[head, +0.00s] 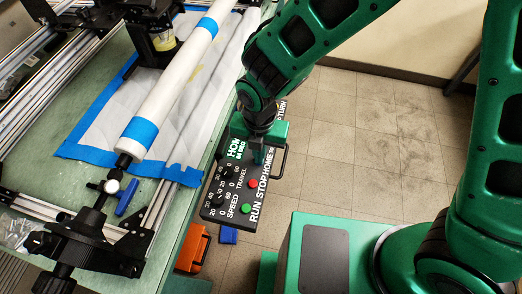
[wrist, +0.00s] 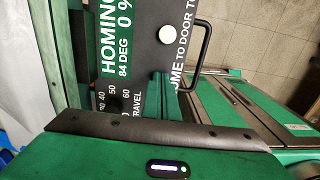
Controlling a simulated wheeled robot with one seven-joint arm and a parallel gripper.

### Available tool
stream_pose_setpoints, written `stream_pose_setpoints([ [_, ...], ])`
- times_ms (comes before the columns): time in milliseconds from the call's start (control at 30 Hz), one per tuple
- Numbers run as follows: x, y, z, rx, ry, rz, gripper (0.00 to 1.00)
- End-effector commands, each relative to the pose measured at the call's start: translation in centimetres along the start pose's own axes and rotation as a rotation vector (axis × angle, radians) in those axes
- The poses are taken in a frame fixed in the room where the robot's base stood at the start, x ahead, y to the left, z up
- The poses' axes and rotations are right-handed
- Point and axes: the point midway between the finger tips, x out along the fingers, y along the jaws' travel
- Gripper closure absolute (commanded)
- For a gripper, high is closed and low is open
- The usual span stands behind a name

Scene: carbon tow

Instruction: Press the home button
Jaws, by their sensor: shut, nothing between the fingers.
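The black control box (head: 222,208) hangs at the table's edge, with white labels, a green button (head: 245,208) by RUN and a red button (head: 253,184) by STOP. The HOME label lies past STOP, and the button beside it is hidden behind my gripper (head: 259,158). My gripper is shut and empty, low over the panel at that spot. I cannot tell whether it touches. In the wrist view its green fingers (wrist: 163,88) cover the start of the HOME label. A white button (wrist: 167,35) shows beyond them. The green display (wrist: 116,40) reads HOMING, 84 DEG, 0 %.
A white roll with blue tape (head: 165,95) lies over the table (head: 70,115) at left. Black handles (wrist: 205,55) stick out at the box's side. An orange case (head: 192,248) is below. Tiled floor (head: 340,130) is open to the right.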

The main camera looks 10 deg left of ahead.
Motion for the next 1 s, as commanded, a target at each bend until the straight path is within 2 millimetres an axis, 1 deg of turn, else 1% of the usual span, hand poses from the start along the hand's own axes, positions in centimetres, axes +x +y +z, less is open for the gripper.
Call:
stream_pose_setpoints([
  [33,0.8,-0.5,-0.3,0.001,0.009,-0.014,1.00],
  [233,1.1,-0.6,-0.2,0.001,0.016,-0.016,1.00],
  [367,0.7,-0.6,-0.1,0.001,0.017,-0.014,1.00],
  [433,0.0,-0.6,-0.1,0.001,0.015,-0.013,1.00],
  [567,-2.4,-0.5,-0.1,0.003,0.001,-0.005,1.00],
  [800,-7.5,-0.2,-0.1,0.004,-0.010,0.006,1.00],
  [1000,-11.3,-0.2,-0.1,0.004,-0.009,0.005,1.00],
])
